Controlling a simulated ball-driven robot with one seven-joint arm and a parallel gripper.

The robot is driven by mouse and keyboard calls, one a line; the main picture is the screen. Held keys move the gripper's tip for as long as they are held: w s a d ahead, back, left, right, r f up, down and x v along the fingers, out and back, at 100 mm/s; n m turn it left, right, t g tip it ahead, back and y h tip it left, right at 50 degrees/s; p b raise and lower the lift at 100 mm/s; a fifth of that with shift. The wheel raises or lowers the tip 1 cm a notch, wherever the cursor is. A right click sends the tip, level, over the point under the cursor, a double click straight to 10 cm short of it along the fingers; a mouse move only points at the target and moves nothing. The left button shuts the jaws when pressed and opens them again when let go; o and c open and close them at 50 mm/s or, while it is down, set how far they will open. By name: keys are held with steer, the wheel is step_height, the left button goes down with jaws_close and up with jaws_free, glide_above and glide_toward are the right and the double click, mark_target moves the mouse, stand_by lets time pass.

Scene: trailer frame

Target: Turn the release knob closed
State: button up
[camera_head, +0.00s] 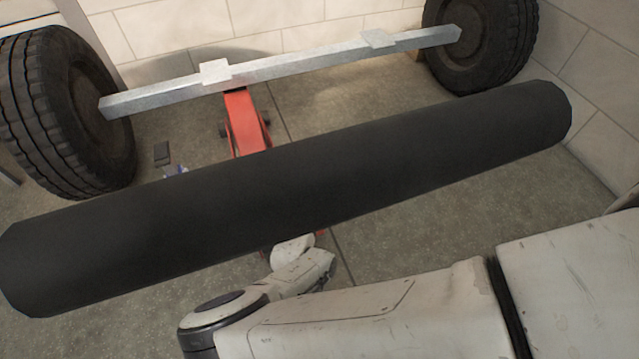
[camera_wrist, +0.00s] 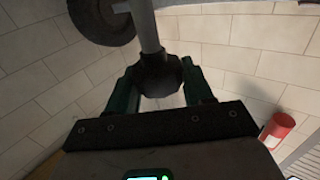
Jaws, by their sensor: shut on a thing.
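In the wrist view, a black faceted knob (camera_wrist: 160,76) sits on the end of a grey shaft (camera_wrist: 146,28). My gripper (camera_wrist: 161,86) has its two green fingers on either side of the knob and is shut on it. I cannot read from the view how far the knob is turned. In the head view, a red jack (camera_head: 243,122) stands on the floor under a grey metal axle (camera_head: 300,66). My fingers and the knob are hidden there behind a large black cylinder.
The black cylinder (camera_head: 300,185) crosses the head view in front of the jack. Tyres stand at the axle's left (camera_head: 60,115) and right (camera_head: 490,45) ends. Small dark items (camera_head: 162,154) lie on the floor. A red cylindrical object (camera_wrist: 277,128) stands by the wall.

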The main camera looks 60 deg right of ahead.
steer(key=shift+a+f, duration=0.1)
steer(key=o, duration=0.9)
steer(key=shift+o, duration=0.2)
steer(key=shift+r+p, duration=0.3)
steer(key=shift+r, duration=0.25)
step_height(320, 180, up, 3)
steer(key=shift+a+r+p, duration=0.1)
steer(key=shift+p, duration=0.8)
steer(key=s+a+r+p, duration=0.3)
steer(key=s+r+p, duration=0.4)
steer(key=s, duration=0.6)
steer(key=shift+s+a+r, duration=0.2)
steer(key=shift+a+r, duration=0.15)
steer(key=shift+r, duration=0.55)
